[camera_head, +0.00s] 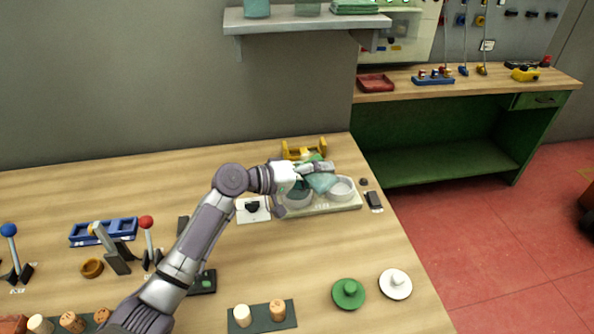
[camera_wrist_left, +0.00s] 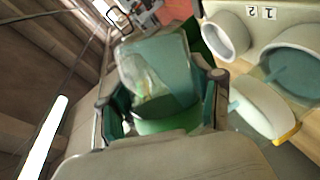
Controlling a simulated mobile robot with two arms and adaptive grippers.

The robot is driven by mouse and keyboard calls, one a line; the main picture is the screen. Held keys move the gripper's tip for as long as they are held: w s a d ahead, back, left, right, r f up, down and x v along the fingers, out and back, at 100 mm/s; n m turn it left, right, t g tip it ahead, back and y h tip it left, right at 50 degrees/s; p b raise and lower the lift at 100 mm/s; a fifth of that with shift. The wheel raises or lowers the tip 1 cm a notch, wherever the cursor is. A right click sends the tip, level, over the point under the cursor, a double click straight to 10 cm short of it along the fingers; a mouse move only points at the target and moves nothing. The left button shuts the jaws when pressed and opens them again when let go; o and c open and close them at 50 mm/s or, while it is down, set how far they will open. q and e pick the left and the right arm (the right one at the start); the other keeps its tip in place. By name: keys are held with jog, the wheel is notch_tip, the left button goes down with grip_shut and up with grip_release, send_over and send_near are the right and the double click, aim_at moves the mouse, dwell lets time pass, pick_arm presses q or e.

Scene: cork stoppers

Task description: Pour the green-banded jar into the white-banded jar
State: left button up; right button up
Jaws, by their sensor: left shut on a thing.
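In the head view my left gripper (camera_head: 306,175) is above the pale tray (camera_head: 322,208) at the back right of the table. It is shut on the translucent teal green-banded jar (camera_head: 322,182), which looks tilted. In the left wrist view the left gripper (camera_wrist_left: 160,112) grips this jar around its green band (camera_wrist_left: 168,124); something pale shows inside. A teal vessel in a white ring, apparently the white-banded jar (camera_wrist_left: 292,72), sits on the tray; it shows at the tray's left in the head view (camera_head: 297,197), partly covered. I cannot tell whether anything is flowing between them.
An empty white ring (camera_head: 342,188) is at the tray's right. A yellow stand (camera_head: 303,150) is behind it. A green lid (camera_head: 348,293) and a white lid (camera_head: 395,284) lie in front. A dark mat (camera_head: 262,317) holds corks. Levers (camera_head: 148,238) stand at left.

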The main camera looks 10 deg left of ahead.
pick_arm(q)
jog(key=shift+f+n, duration=0.1)
jog(key=shift+n, duration=0.3)
dwell(0.8)
jog(key=shift+w+a+r+n+h+p, duration=0.1)
jog(key=shift+w+a+r+n+h, duration=0.1)
jog(key=shift+r, duration=0.2)
jog(key=shift+w+a+r+n+h+p, duration=0.1)
jog(key=shift+r+n+h, duration=0.1)
jog(key=shift+r, duration=0.2)
jog(key=shift+w+a+r+n+h+p, duration=0.1)
jog(key=shift+a+r+n+h, duration=0.1)
jog(key=shift+r, duration=0.2)
dwell(0.8)
jog(key=shift+w+a+f+n+h+b, duration=0.1)
jog(key=shift+f+n+h+b, duration=0.35)
jog(key=shift+n, duration=0.25)
dwell(1.0)
jog(key=shift+a+r+n, duration=0.1)
jog(key=shift+r+n, duration=0.15)
jog(key=shift+n, duration=0.05)
